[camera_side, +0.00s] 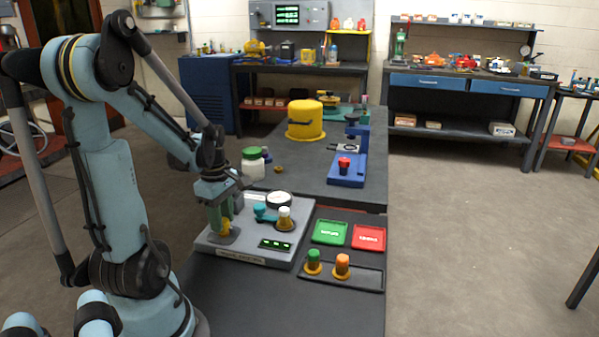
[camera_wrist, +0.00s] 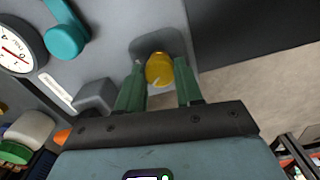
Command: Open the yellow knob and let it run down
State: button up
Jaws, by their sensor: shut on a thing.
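The yellow knob (camera_wrist: 159,68) sits on a grey panel plate and carries a pale pointer line. It shows between the two green fingers of my gripper (camera_wrist: 160,90) in the wrist view. In the side view, the yellow knob (camera_side: 225,227) is partly hidden by my gripper (camera_side: 222,222), which points down over it. My gripper is shut on the knob. The grey panel box (camera_side: 232,254) carries the knob, a round gauge (camera_side: 279,199), a teal lever (camera_side: 264,214) and a green-lit display (camera_side: 275,244).
A dark tray (camera_side: 365,277) holds a green-capped and an orange-capped piece. A green-lidded jar (camera_side: 253,168) stands behind the panel.

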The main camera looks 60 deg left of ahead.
jog(key=n, duration=0.5)
jog(key=shift+n, duration=0.3)
jog(key=n, duration=0.5)
dwell(0.4)
jog(key=o, duration=1)
jog(key=shift+o, duration=0.2)
notch_tip(320, 180, up, 12)
dwell(0.3)
